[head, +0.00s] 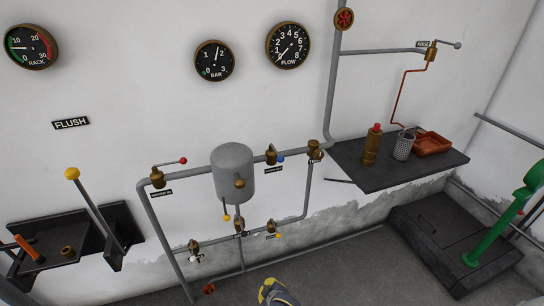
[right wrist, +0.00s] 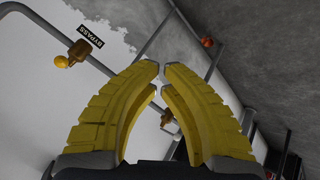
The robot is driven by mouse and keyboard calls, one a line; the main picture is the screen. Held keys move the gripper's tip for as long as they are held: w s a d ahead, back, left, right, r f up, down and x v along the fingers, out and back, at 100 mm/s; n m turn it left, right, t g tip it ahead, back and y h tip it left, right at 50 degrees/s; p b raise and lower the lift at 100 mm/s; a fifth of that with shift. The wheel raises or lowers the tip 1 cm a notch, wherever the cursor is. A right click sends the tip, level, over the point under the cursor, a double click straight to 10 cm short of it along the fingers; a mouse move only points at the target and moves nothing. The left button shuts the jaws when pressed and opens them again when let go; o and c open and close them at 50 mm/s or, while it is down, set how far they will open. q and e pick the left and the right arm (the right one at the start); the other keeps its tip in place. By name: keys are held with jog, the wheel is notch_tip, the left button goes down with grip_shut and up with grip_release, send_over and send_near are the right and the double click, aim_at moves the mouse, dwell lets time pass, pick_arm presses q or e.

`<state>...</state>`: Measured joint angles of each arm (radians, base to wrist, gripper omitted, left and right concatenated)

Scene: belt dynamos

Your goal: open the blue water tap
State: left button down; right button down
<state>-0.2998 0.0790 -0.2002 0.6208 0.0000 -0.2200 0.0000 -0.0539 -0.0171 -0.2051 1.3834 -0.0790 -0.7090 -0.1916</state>
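The blue water tap (head: 281,159) is a brass valve with a blue knob on the upper wall pipe, right of the grey tank. Its knob sits just right of the valve body, and a small dark label hangs below it. My right gripper (head: 266,285) has yellow fingers and is at the bottom middle of the head view, well below the tap and apart from it. In the right wrist view its fingertips (right wrist: 160,68) nearly meet, with nothing seen between them. The blue tap does not show in that view. My left gripper is not in view.
A grey tank (head: 233,172) and a red-knobbed tap (head: 158,177) are left of the blue tap. A yellow-knobbed tap (head: 271,228) is below; a yellow knob (right wrist: 62,60) shows by the BYPASS label (right wrist: 90,36). A dark shelf (head: 440,163) with a bottle is at right.

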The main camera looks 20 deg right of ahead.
jog(key=w+r+t, duration=0.1)
jog(key=w+r, duration=0.3)
jog(key=r, duration=0.4)
jog(key=w+r+t, duration=0.1)
jog(key=w+r, duration=0.4)
jog(key=r, duration=0.2)
jog(key=w+r+n+t+h, duration=0.1)
jog(key=w+r+t+h, duration=0.2)
jog(key=r, duration=1.8)
jog(key=t, duration=0.2)
send_near(276, 152)
jog(key=s+a+r, duration=0.3)
jog(key=s+a, duration=0.1)
jog(key=a, duration=0.2)
jog(key=w+d+f, duration=0.3)
jog(key=w+d, duration=0.2)
jog(key=w, duration=0.5)
jog(key=shift+h, duration=0.3)
jog(key=shift+d+f+t, duration=0.1)
jog(key=shift+f+t, duration=0.05)
jog(key=shift+t, duration=0.15)
